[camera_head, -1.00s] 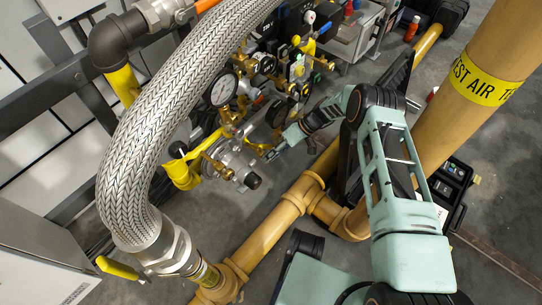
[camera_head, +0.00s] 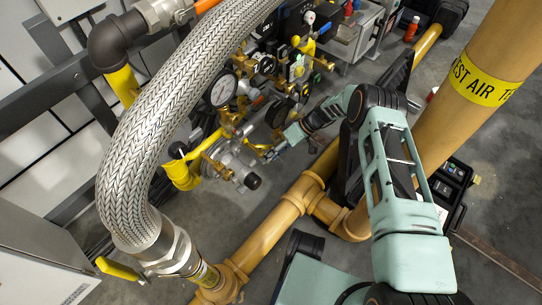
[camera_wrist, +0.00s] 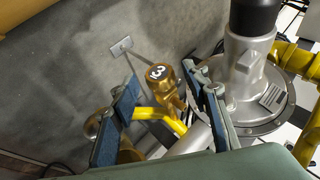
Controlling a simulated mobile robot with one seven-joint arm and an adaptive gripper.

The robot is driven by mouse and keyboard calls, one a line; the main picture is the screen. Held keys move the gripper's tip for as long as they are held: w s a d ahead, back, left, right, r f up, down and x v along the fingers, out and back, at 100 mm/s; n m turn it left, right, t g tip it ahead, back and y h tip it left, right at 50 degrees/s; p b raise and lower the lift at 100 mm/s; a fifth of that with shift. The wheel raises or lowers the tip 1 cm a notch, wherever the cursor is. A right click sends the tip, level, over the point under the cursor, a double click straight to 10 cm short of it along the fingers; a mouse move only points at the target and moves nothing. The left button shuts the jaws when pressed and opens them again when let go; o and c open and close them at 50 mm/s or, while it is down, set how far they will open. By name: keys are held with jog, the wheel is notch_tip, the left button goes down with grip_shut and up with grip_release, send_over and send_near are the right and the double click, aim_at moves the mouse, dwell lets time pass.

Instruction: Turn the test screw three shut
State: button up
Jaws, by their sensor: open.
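The test screw (camera_wrist: 165,88) is a brass fitting with a dark, numbered top, seen in the wrist view; the mark looks like a 3, turned on its side. It stands between and a little beyond the two blue-padded fingers of my gripper (camera_wrist: 165,98). The fingers are apart, with visible space beside the brass head, so they do not appear to grip it. In the head view my gripper (camera_head: 271,153) is small, beside the grey regulator body (camera_head: 236,168), and the screw is hard to make out there.
A silver regulator with a black cap (camera_wrist: 254,15) stands close to the right finger. Yellow pipe (camera_wrist: 158,119) runs below the screw. A braided hose (camera_head: 150,130), a pressure gauge (camera_head: 223,90) and a thick yellow pipe (camera_head: 265,238) crowd the area. Grey floor lies beyond.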

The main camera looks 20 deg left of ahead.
jog(key=v, duration=0.7)
